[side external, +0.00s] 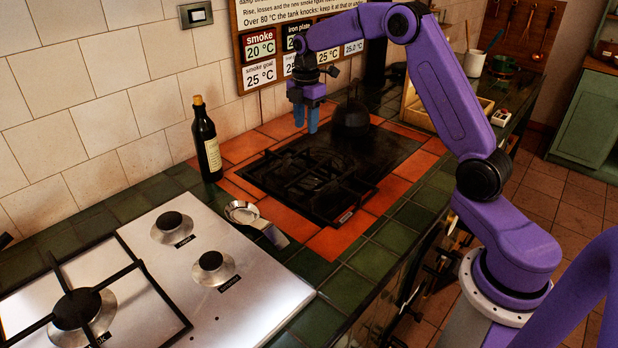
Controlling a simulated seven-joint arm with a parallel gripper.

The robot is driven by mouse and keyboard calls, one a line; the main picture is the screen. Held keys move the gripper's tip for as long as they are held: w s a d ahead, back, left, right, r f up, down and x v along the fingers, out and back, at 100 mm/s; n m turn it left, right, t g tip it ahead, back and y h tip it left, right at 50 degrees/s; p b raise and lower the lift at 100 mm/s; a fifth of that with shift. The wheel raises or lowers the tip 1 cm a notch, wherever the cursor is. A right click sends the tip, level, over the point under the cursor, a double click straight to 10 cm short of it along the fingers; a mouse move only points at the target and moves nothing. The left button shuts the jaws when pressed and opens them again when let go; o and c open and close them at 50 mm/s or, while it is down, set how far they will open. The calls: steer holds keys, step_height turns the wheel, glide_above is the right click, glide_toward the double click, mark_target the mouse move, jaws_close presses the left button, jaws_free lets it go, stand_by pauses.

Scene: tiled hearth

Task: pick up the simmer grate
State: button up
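A black pan-support grate (318,178) lies on the dark plate in the orange-tiled area at the middle. A small label, unreadable here, sits near its front corner. Another black grate (132,268) stands over the burner on the steel hob at lower left. I cannot read which one is marked simmer. My gripper (306,124) points down with its blue fingers apart and nothing between them. It is above the back of the dark plate, behind and above the middle grate, touching neither grate.
A dark kettle (351,118) stands close to the right of my gripper. A dark bottle (207,140) stands left of the orange tiles. A metal dish (242,212) lies in front of it. The steel hob (262,290) has two knobs. A sign board (283,42) hangs on the wall behind.

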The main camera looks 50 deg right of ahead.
glide_above(315, 166)
steer(key=f, duration=0.2)
steer(key=shift+n, duration=0.4)
steer(key=f, duration=1.1)
steer(key=shift+d, duration=0.35)
steer(key=shift+a+f, duration=0.2)
steer(key=shift+f, duration=2.9)
steer(key=shift+c, duration=0.3)
jaws_close()
steer(key=shift+w+r, duration=0.1)
steer(key=shift+r, duration=0.05)
